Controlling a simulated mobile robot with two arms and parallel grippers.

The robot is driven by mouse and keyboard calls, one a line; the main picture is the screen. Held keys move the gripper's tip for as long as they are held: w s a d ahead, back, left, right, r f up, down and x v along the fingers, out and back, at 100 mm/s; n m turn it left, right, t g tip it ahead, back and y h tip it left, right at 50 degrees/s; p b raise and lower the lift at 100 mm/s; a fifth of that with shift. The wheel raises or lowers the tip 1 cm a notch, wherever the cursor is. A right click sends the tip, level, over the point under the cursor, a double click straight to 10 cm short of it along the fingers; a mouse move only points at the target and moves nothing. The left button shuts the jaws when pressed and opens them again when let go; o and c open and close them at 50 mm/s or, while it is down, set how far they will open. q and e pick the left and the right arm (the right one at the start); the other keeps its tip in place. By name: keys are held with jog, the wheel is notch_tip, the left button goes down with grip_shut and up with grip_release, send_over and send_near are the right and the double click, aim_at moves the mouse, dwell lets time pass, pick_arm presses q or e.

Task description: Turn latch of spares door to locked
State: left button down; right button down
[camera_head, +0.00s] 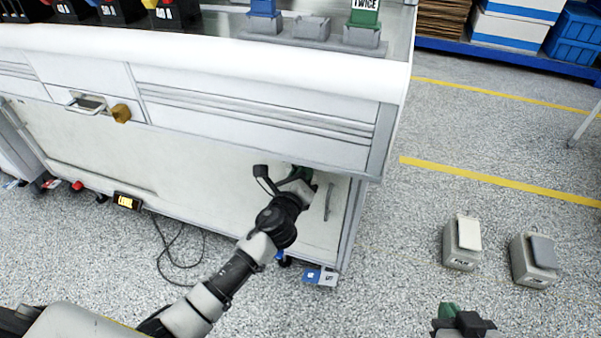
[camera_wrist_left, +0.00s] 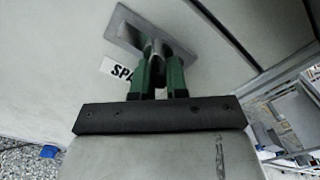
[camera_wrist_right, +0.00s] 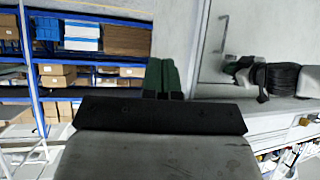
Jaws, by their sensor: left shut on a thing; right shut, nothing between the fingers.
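The spares door (camera_head: 322,230) is a pale panel at the right end of the white bench's lower front, with a vertical bar handle (camera_head: 329,202). In the left wrist view, a grey latch plate (camera_wrist_left: 128,30) sits on the door beside a partly hidden label reading "SPA" (camera_wrist_left: 117,71). My left gripper (camera_wrist_left: 158,62) is shut on the latch knob (camera_wrist_left: 154,47), between its green fingers. In the head view this gripper (camera_head: 300,180) is at the door and hides the latch. My right gripper (camera_wrist_right: 163,75) is shut and empty, apart from the bench; it shows at the bottom right (camera_head: 450,312).
A drawer (camera_head: 110,100) with a brass-coloured block (camera_head: 121,113) is at the upper left. Two grey pedal boxes (camera_head: 462,243) (camera_head: 534,260) stand on the floor at right. A dark cable (camera_head: 172,250) lies on the floor.

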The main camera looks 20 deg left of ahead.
pick_arm(q)
jog(key=n, duration=0.3)
jog(key=shift+d+r, duration=0.15)
jog(key=n, duration=0.2)
jog(key=shift+d+r+n, duration=0.1)
jog(key=shift+r+n, duration=0.05)
jog(key=shift+n, duration=0.25)
jog(key=shift+r+n+p, duration=0.15)
jog(key=shift+n+p, duration=0.1)
jog(key=shift+n, duration=0.8)
jog(key=shift+r+n+p, duration=0.1)
jog(key=shift+n+p, duration=0.1)
jog(key=shift+n, duration=0.85)
pick_arm(e)
jog(key=shift+s+d+f+g+h, duration=0.15)
jog(key=shift+s+d+f+g, duration=0.15)
jog(key=shift+s+f+g, duration=0.3)
jog(key=shift+s+d+f+g+h, duration=0.15)
jog(key=shift+s+d+f+g, duration=0.15)
jog(key=shift+s+g, duration=0.45)
jog(key=shift+f, duration=0.1)
pick_arm(q)
jog(key=c, duration=1.1)
grip_release()
jog(key=shift+c, duration=0.2)
pick_arm(e)
jog(key=shift+w, duration=0.2)
pick_arm(q)
jog(key=shift+s, duration=0.1)
